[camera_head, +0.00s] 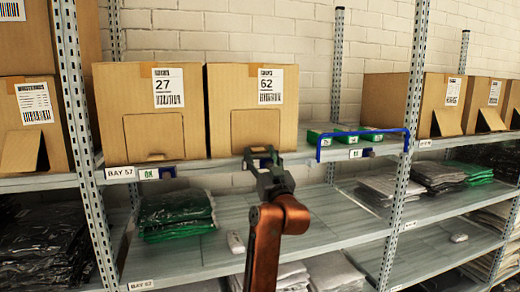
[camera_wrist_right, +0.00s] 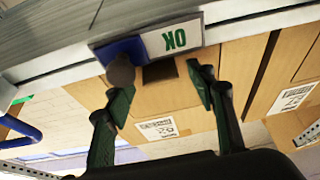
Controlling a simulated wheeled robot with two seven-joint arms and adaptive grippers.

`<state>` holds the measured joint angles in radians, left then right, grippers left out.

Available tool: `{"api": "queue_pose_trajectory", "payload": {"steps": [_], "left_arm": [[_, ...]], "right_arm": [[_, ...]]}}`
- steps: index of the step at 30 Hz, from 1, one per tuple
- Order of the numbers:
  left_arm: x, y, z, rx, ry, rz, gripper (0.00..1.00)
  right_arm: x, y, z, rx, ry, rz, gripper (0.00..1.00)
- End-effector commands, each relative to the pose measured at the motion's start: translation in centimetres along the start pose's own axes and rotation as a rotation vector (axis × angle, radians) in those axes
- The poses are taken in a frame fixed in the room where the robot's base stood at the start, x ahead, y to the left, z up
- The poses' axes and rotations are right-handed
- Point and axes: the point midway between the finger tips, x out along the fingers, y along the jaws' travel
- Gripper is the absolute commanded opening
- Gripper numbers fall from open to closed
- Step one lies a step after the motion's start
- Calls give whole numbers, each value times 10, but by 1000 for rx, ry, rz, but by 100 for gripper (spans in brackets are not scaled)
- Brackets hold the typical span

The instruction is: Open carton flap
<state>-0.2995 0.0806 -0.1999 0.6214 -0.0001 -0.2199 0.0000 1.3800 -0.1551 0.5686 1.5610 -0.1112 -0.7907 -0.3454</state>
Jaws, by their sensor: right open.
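A brown carton marked 62 (camera_head: 236,95) stands on the upper shelf, with a cut flap (camera_head: 268,127) outlined in its front face. A similar carton marked 27 (camera_head: 112,110) stands to its left, its front flap (camera_head: 152,131) lying flat. My right gripper (camera_head: 262,158) is at the lower front of carton 62 and hides part of the flap. In the right wrist view the picture is upside down and my right gripper (camera_wrist_right: 164,96) is open and empty, its fingers spread before the carton front. A dark notch (camera_wrist_right: 160,72) shows between them; contact cannot be told. My left gripper is not in view.
An OK tag (camera_wrist_right: 175,39) sits on the shelf edge close to the fingers. A perforated upright (camera_head: 75,100) is at left. Cartons at far right (camera_head: 442,95) have tilted-out flaps.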

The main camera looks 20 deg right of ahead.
Motion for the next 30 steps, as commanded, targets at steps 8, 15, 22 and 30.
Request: {"api": "queue_pose_trajectory", "payload": {"steps": [8,15,22,30], "left_arm": [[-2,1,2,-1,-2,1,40],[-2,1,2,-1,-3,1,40],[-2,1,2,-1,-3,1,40],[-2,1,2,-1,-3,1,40]], "right_arm": [[6,0,1,-1,1,0,51],[5,0,1,0,0,0,40],[5,0,1,0,0,0,24],[5,0,1,0,0,0,5]]}}
